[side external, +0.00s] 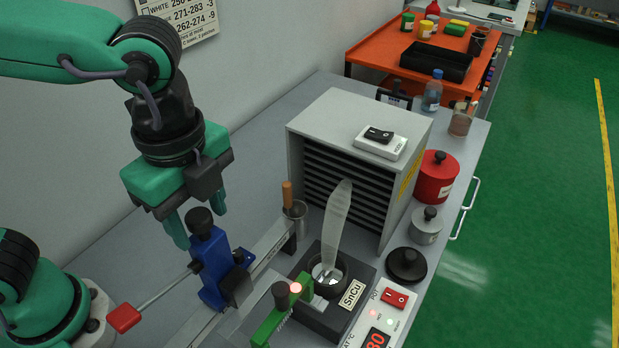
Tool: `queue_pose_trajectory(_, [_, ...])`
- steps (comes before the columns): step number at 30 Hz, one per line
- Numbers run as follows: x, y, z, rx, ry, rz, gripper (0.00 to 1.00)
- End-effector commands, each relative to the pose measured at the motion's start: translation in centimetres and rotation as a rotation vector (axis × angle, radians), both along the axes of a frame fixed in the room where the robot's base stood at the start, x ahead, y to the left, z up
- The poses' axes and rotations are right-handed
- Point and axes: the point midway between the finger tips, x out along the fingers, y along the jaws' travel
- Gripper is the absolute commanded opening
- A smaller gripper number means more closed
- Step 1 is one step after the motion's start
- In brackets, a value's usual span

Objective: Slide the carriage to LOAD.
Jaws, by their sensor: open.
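The blue carriage (213,262) with a black knob (199,221) on top sits on a pale metal rail (271,243) running from the lower left toward the upper right. My gripper (197,222) is open, fingers pointing down. In the picture one finger is left of the knob and the other to its upper right. I cannot tell whether either touches it, or how far the knob is inside the jaws. A thin rod with a red end (124,318) reaches the carriage's left side. I see no LOAD mark.
A cup with a wooden-handled tool (297,215) is near the rail's far end.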

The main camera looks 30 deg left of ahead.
Motion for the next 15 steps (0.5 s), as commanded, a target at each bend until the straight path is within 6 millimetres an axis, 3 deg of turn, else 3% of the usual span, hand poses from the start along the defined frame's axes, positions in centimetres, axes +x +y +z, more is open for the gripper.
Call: queue_pose_trajectory(15, [0.0,0.0,3.0,-0.001,-0.001,0.0,0.49])
